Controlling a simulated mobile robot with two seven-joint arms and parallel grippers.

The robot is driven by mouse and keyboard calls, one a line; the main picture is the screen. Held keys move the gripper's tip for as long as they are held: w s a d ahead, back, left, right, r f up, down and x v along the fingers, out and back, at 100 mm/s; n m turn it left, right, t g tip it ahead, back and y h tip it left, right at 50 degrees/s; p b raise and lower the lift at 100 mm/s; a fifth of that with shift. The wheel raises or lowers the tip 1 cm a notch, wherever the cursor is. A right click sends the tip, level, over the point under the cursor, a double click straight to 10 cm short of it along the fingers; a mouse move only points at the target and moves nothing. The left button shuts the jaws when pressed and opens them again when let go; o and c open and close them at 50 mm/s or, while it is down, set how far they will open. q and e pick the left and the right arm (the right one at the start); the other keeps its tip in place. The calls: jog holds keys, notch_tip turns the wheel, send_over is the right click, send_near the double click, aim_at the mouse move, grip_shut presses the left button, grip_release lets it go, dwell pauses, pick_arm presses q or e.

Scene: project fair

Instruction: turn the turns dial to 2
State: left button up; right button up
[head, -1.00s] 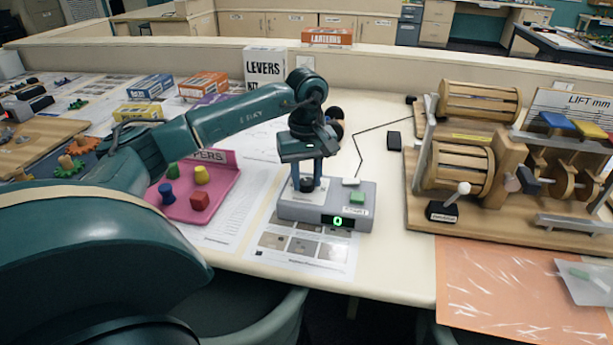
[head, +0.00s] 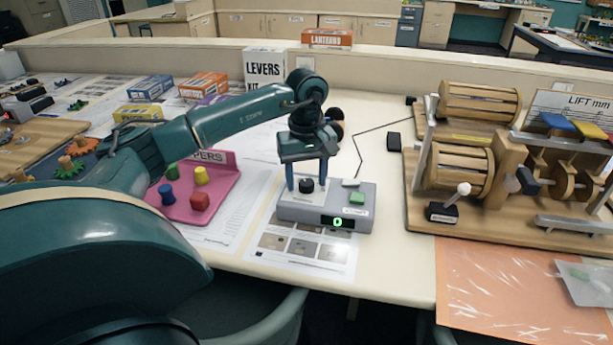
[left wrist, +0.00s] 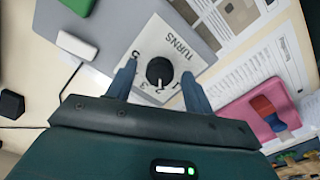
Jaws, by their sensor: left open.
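The turns dial is a small black knob (head: 306,185) on a white plate on top of a grey control box (head: 348,195). The box's front display shows a green 0. My left gripper (head: 306,188) points down over the knob, with its two blue fingers open on either side of it. In the left wrist view the knob (left wrist: 159,71) sits between the spread fingertips (left wrist: 159,70), with a gap on both sides. The word TURNS and numbers are printed around it. My right gripper is out of view.
A green button (head: 357,198) and a white switch (head: 350,182) are on the box right of the dial. A pink tray (head: 222,190) with coloured pegs stands left. The wooden lift machine (head: 420,205) stands right. Printed sheets lie under and before the box.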

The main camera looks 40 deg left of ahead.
aim_at(306, 182)
pick_arm(q)
notch_tip(306, 182, up, 13)
jog(key=p, duration=0.1)
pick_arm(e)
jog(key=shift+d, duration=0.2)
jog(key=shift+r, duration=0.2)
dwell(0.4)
